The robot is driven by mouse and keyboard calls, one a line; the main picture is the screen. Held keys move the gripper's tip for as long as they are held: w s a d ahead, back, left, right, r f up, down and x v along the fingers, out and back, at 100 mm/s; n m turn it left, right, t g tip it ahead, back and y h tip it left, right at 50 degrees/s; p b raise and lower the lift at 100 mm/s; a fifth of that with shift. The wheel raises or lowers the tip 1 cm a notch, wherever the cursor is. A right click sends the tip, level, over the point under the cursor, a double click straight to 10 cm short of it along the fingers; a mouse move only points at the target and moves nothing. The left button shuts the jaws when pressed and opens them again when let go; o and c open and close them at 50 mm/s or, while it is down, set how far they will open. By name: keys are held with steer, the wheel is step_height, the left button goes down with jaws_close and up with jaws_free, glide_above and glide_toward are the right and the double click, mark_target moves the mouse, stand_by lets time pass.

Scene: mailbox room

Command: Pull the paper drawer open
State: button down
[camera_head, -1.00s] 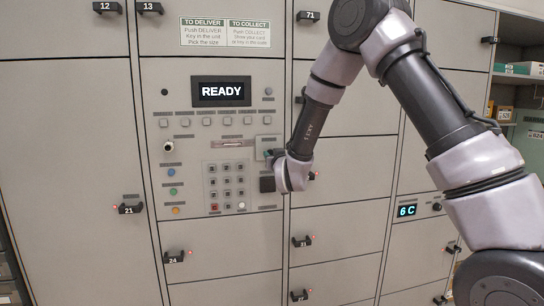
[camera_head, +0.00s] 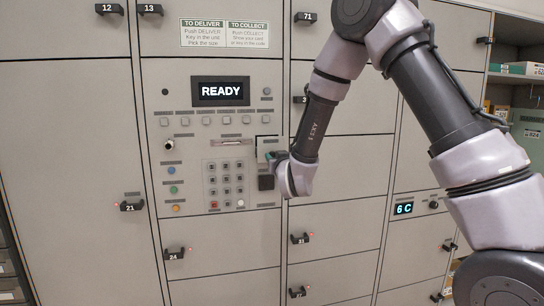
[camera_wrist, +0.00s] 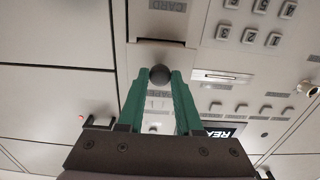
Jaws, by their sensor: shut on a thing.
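The paper drawer (camera_head: 263,144) is a small pale front on the grey locker panel, right of the keypad. In the wrist view its front (camera_wrist: 143,57) shows behind a dark round knob (camera_wrist: 160,73). My gripper (camera_head: 272,157) is at this front in the head view, partly covered by my wrist. In the wrist view the green fingers of my gripper (camera_wrist: 160,78) are shut on the knob, one finger on each side. I cannot tell surely whether the drawer stands out from the panel.
The keypad (camera_head: 226,184) and a lit READY screen (camera_head: 221,91) are left of the drawer. A dark square reader (camera_head: 266,182) sits just below it. Locker doors with black handles, such as number 24 (camera_head: 174,254), surround the panel. Open shelves (camera_head: 515,80) stand at far right.

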steer(key=shift+v, duration=0.8)
steer(key=c, duration=0.6)
jaws_free()
steer(key=v, duration=1)
steer(key=shift+s+d, duration=0.15)
steer(key=shift+s, duration=0.25)
